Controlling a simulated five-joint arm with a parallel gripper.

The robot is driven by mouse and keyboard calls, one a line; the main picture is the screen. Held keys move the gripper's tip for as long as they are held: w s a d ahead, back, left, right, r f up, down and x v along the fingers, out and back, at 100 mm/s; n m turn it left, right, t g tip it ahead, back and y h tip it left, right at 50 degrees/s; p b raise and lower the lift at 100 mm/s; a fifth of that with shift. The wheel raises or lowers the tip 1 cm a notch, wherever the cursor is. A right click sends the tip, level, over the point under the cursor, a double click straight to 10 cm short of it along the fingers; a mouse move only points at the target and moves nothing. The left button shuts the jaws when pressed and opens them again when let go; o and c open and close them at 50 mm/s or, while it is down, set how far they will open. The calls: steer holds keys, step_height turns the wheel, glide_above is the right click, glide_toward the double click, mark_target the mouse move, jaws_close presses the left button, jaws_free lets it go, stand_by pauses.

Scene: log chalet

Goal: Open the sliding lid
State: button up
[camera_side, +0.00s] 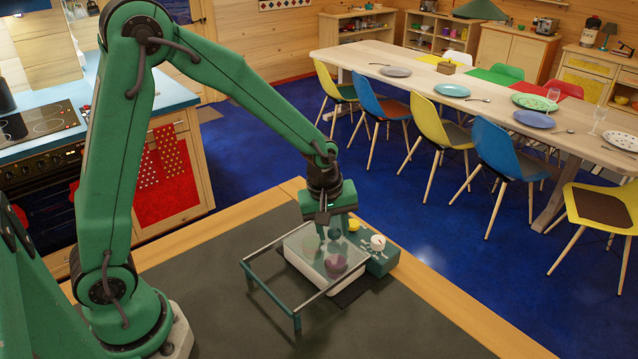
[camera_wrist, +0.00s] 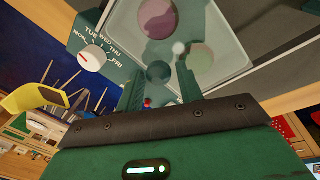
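A clear sliding lid (camera_side: 312,243) lies over a pale shallow box (camera_side: 299,263) on the dark work mat. The glassy pane also fills the top of the wrist view (camera_wrist: 215,35). A purple round thing (camera_side: 335,265) shows through it, also in the wrist view (camera_wrist: 174,27). My gripper (camera_side: 325,222) points down over the far part of the lid. In the wrist view its fingers (camera_wrist: 160,68) are apart, with a dark teal round shape seen between them. A small pale ball (camera_wrist: 179,48) shows by the right fingertip; I cannot tell whether they touch.
A green housing with a white weekday dial (camera_side: 378,242) stands right of the box, with a yellow piece (camera_side: 353,225) behind. The mat's front (camera_side: 380,325) is clear.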

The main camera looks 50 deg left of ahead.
jaws_close()
steer(key=shift+s+d, duration=0.2)
steer(key=shift+s, duration=4.55)
steer(key=shift+o, duration=1.8)
jaws_free()
steer(key=shift+r, duration=0.2)
step_height(320, 180, up, 7)
steer(key=s, duration=0.1)
steer(key=shift+s+r, duration=0.15)
steer(key=shift+s, duration=0.05)
steer(key=shift+a, duration=0.15)
